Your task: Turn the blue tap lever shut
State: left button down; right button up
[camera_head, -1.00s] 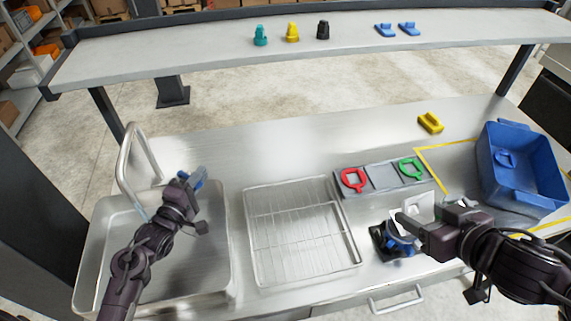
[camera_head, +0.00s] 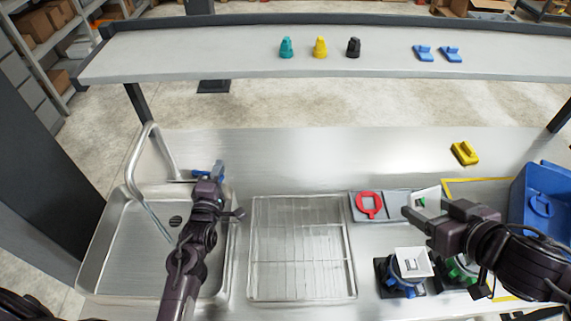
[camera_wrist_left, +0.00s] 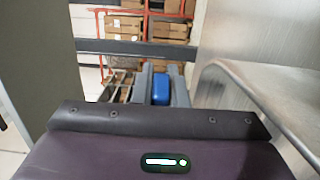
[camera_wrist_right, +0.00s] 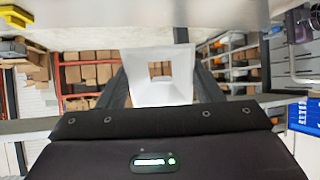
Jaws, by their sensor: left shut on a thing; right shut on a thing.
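The blue lever (camera_head: 203,173) shows as a thin blue bar by the sink's back right side. My left gripper (camera_head: 218,170) is shut on it, and blue (camera_wrist_left: 162,88) shows between its fingers in the left wrist view. How far the lever is turned I cannot tell. My right gripper (camera_head: 418,212) is shut on a white square piece with an opening (camera_wrist_right: 160,85), held above the counter near the red-ringed panel. The gripper partly hides this piece in the head view.
The steel sink (camera_head: 100,268) is below my left arm. A wire rack (camera_head: 302,293) lies beside it. A dispenser with a white square top (camera_head: 412,262) stands below my right arm.

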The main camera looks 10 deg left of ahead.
pick_arm(q)
jog(key=c, duration=1.4)
grip_release()
jog(key=shift+c, duration=0.2)
jog(key=shift+s+f, duration=0.1)
jog(key=shift+f, duration=0.05)
